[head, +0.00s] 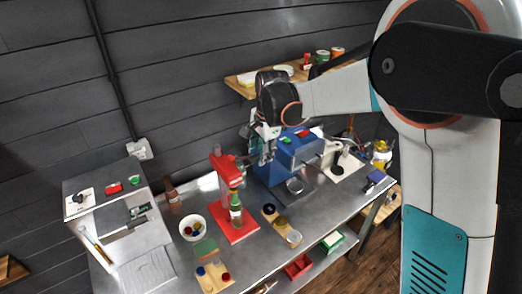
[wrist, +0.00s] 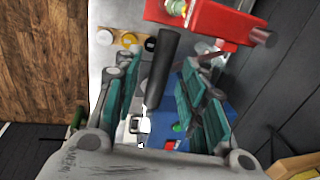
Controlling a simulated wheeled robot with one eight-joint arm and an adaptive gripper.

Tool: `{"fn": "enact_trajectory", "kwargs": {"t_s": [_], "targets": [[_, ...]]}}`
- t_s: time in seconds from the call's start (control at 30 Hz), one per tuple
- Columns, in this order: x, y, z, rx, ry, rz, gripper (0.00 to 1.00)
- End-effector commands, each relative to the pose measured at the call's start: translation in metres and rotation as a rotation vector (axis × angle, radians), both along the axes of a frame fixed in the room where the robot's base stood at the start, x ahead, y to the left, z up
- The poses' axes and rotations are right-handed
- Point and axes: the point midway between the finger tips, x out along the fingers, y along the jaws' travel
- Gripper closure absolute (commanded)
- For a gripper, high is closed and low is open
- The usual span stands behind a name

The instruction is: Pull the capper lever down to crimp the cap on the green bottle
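The red capper (head: 222,172) stands on a red base on the metal table in the head view. The green bottle (head: 236,212) stands upright on that base, under the capper head. In the wrist view the capper (wrist: 215,20) shows at the top. The lever's dark grip (wrist: 162,68) lies between my gripper's two teal-padded fingers, with gaps at both sides. My gripper (head: 264,152) is open beside the capper, to its right in the head view; it fills the lower part of the wrist view (wrist: 165,100). The cap is too small to make out.
A blue machine (head: 290,160) stands close behind and right of my gripper. A grey machine (head: 120,215) is at the left. A white bowl (head: 193,228), a brown bottle (head: 173,198) and a wooden board of jars (head: 272,216) flank the capper. A wooden shelf (head: 245,92) hangs above.

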Motion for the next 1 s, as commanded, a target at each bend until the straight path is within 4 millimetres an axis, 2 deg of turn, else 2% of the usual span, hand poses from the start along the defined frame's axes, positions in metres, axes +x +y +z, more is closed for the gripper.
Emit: {"fn": "enact_trajectory", "kwargs": {"t_s": [0.27,0.3,0.47,0.77,1.0], "targets": [[0.0,0.0,-0.002,0.0,0.0,0.0,0.62],[0.0,0.0,-0.002,0.0,0.0,0.0,0.64],[0.0,0.0,-0.002,0.0,0.0,0.0,1.0],[-0.001,-0.001,-0.005,0.005,-0.007,0.0,1.0],[-0.012,-0.008,-0.023,0.046,-0.068,-0.001,1.0]]}}
